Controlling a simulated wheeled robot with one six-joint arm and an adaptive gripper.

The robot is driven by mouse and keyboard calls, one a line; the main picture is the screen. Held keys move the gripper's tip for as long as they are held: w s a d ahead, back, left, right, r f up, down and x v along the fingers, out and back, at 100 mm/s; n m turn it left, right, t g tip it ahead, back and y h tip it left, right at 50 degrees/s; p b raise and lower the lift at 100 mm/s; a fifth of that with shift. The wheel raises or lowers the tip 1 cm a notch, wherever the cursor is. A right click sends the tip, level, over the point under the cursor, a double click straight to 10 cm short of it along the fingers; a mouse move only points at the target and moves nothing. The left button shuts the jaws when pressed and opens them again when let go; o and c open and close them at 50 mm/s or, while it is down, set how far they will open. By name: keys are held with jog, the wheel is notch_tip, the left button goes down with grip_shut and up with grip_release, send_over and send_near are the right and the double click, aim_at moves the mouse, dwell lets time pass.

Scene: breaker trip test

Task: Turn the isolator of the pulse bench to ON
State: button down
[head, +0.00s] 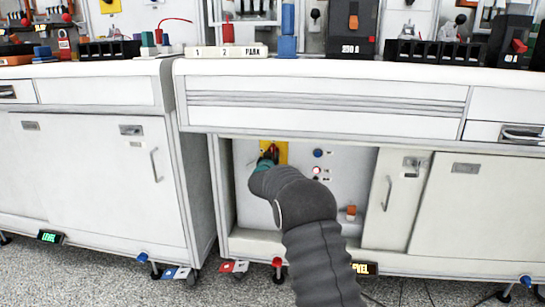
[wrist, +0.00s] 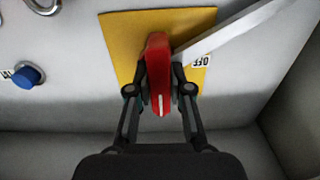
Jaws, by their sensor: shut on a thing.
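The isolator is a red handle (wrist: 158,75) on a yellow plate (wrist: 122,45) in the wrist view. The handle stands about upright in the picture, with a white mark near its lower end. An upside-down OFF label (wrist: 202,61) is at the plate's right edge. My gripper (wrist: 160,92) is shut on the red handle, one finger on each side. In the head view the yellow plate (head: 281,148) shows on the recessed panel under the bench, and my gripper (head: 267,160) covers most of the handle. No ON label is visible.
The cupboard door (head: 390,195) bounds the recess on the right. A pale bar (wrist: 235,32) runs to the upper right in the wrist view.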

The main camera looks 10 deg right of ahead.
jog(key=c, duration=1.1)
grip_release()
jog(key=shift+o, duration=0.2)
jog(key=shift+s, duration=0.1)
jog(key=v, duration=1.1)
jog(key=shift+s, duration=0.35)
jog(key=shift+a, duration=0.15)
